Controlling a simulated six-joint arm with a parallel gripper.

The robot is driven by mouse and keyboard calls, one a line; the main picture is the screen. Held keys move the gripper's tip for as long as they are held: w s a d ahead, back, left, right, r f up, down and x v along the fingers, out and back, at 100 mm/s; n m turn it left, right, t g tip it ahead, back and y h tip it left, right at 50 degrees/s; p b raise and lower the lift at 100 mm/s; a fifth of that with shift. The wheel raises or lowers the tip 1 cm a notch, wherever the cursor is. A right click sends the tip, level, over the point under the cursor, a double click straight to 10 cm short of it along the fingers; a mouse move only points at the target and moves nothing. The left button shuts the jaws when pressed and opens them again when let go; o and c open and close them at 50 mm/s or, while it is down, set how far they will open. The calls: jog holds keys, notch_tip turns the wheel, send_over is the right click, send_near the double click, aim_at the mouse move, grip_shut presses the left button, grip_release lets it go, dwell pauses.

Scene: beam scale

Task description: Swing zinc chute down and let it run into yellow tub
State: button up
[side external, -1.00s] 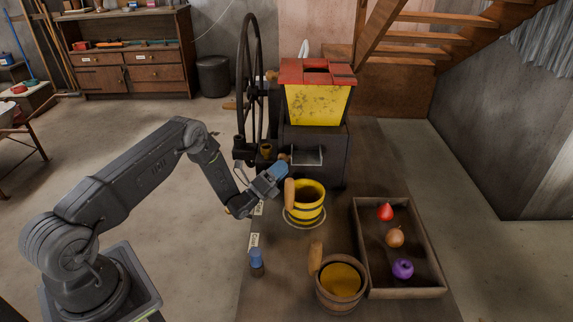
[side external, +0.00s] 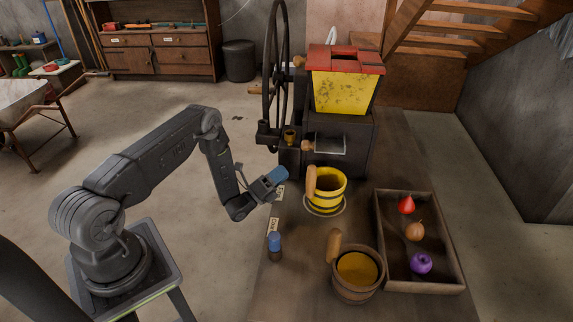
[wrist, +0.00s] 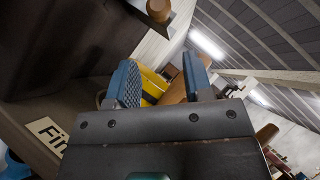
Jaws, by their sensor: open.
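The zinc chute (side external: 331,146) is a thin grey, light-edged trough on the front of the dark mill, above the yellow tub. Its wooden knob (side external: 307,146) is at its left; a wooden knob on pale metal (wrist: 158,10) shows at the top of the wrist view. I cannot tell the chute's exact tilt. The yellow tub (side external: 327,190), with dark bands and a wooden handle, stands upright below the chute in a ring. My gripper (side external: 280,174) is open and empty, left of the tub and below the knob. Its blue fingers (wrist: 162,85) frame part of the tub (wrist: 152,82) beyond.
A wooden bucket (side external: 357,278) with yellow contents stands nearer the front. A tray (side external: 383,240) on the right holds red, orange-brown and purple items. A small blue-topped peg (side external: 274,246) stands at the bench's left edge. The large wheel (side external: 272,85) is left of the hopper (side external: 342,92).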

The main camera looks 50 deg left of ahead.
notch_tip(320, 180, up, 35)
jog(key=shift+r, duration=0.2)
grip_shut()
jog(key=w+a+f+n+g+y, duration=0.4)
jog(key=w+a+n+g+y, duration=0.6)
jog(key=w+a+n, duration=0.25)
jog(key=s+d+r+n+g+h, duration=0.4)
jog(key=s+d+n+g+h, duration=0.1)
jog(key=d+g+h, duration=0.5)
jog(key=g+y, duration=0.1)
jog(key=g, duration=0.1)
send_near(306, 141)
jog(key=shift+t, duration=0.3)
jog(key=x, duration=0.5)
jog(key=shift+s+d+f, duration=0.15)
jog(key=shift+d+f, duration=0.1)
jog(key=shift+f, duration=0.8)
